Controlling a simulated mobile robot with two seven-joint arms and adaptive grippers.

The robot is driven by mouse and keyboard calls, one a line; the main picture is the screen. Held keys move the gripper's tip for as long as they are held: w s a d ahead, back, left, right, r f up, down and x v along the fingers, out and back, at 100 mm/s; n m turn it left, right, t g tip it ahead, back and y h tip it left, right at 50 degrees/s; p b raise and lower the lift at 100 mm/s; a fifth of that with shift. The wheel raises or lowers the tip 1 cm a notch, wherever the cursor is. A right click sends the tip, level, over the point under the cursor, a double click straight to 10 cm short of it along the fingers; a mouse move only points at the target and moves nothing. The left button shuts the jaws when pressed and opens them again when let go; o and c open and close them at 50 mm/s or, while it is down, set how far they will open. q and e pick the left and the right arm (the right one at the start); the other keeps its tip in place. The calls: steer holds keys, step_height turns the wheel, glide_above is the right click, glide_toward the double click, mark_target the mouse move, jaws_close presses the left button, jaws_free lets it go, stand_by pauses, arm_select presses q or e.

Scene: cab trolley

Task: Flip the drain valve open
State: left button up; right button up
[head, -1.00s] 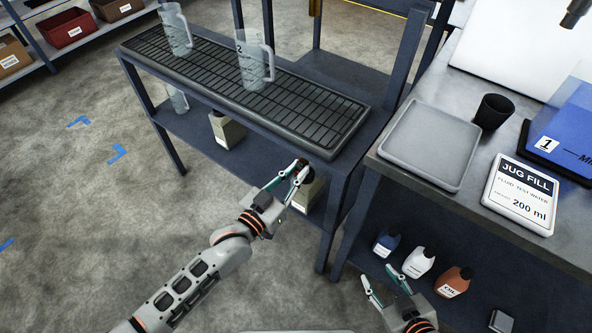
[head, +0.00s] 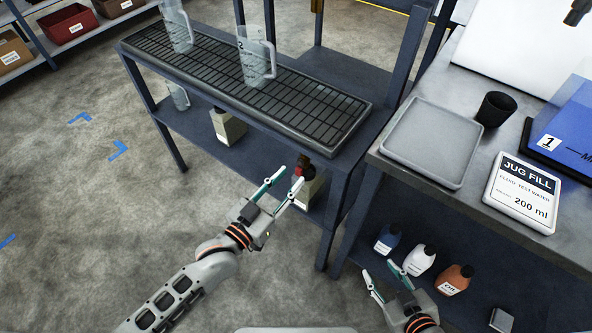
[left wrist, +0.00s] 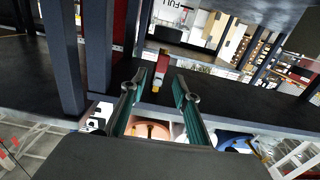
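The drain valve (head: 304,162), a small dark brown and red fitting, hangs under the right end of the slatted drip tray (head: 330,145). In the left wrist view its red part with a brassy tip (left wrist: 161,65) shows beyond and between my fingertips. My left gripper (head: 290,175) is open and empty, just below and left of the valve; it also shows in the left wrist view (left wrist: 160,82). I cannot tell whether a finger touches the valve, or the handle's exact angle. My right gripper (head: 382,272) is open and empty, low in front of the right bench.
Clear jugs (head: 257,62) stand on the drip tray. A beige container (head: 228,127) stands on the shelf below, and another (head: 308,190) is partly hidden behind my left gripper. Several bottles (head: 420,261) stand under the right bench near my right gripper. A dark table leg (head: 332,225) is right of my left gripper.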

arm_select(q)
steer(key=v, duration=0.7)
steer(key=shift+s, duration=0.1)
